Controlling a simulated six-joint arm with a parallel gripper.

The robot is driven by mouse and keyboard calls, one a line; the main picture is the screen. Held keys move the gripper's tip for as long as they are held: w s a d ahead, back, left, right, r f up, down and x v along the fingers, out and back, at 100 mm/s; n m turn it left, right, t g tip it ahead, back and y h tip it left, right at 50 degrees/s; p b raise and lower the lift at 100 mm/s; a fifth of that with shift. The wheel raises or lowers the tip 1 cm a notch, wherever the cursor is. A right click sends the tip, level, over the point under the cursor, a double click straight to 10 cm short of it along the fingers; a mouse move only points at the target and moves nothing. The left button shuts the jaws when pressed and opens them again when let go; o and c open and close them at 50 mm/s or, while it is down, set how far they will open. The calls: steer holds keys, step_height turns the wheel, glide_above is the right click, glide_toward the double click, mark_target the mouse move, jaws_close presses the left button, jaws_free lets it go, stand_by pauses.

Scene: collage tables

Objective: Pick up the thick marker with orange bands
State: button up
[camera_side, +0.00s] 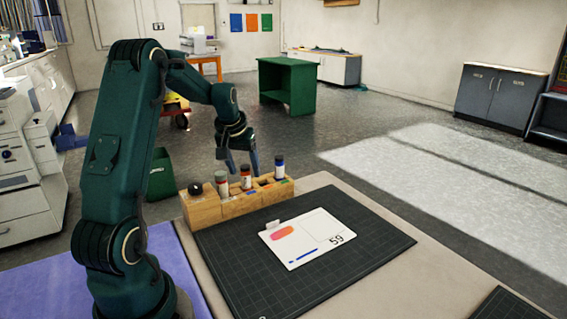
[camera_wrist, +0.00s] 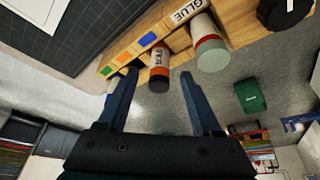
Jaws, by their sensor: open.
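The thick marker with orange bands (camera_side: 246,181) stands upright in a wooden holder (camera_side: 232,207) on the table in the side view. Its dark end and an orange band (camera_wrist: 159,72) face the camera in the wrist view. My gripper (camera_side: 242,168) is open and points down over the holder, with its fingertips around the marker's top. In the wrist view my gripper's fingers (camera_wrist: 158,76) lie left and right of the marker, with a gap on each side. I cannot tell how far down the fingers reach. The marker's lower part is hidden in the holder.
A grey-capped glue stick (camera_side: 221,183) and a black-capped item (camera_side: 196,188) stand left of the marker; a blue-banded marker (camera_side: 280,168) stands right. A dark cutting mat (camera_side: 350,262) with a white card (camera_side: 309,241) lies in front. The glue stick (camera_wrist: 209,45) is near my right finger.

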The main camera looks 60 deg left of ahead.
steer(key=shift+x, duration=0.95)
steer(key=shift+r, duration=0.1)
jaws_close()
step_height(320, 180, up, 9)
steer(key=shift+r, duration=0.2)
steer(key=w+r+m, duration=0.2)
steer(key=w+r, duration=0.1)
steer(key=w, duration=0.1)
step_height(320, 180, down, 6)
steer(key=w, duration=0.1)
steer(key=shift+f+t+h, duration=0.15)
steer(key=shift+t+h, duration=0.15)
steer(key=shift+t, duration=0.1)
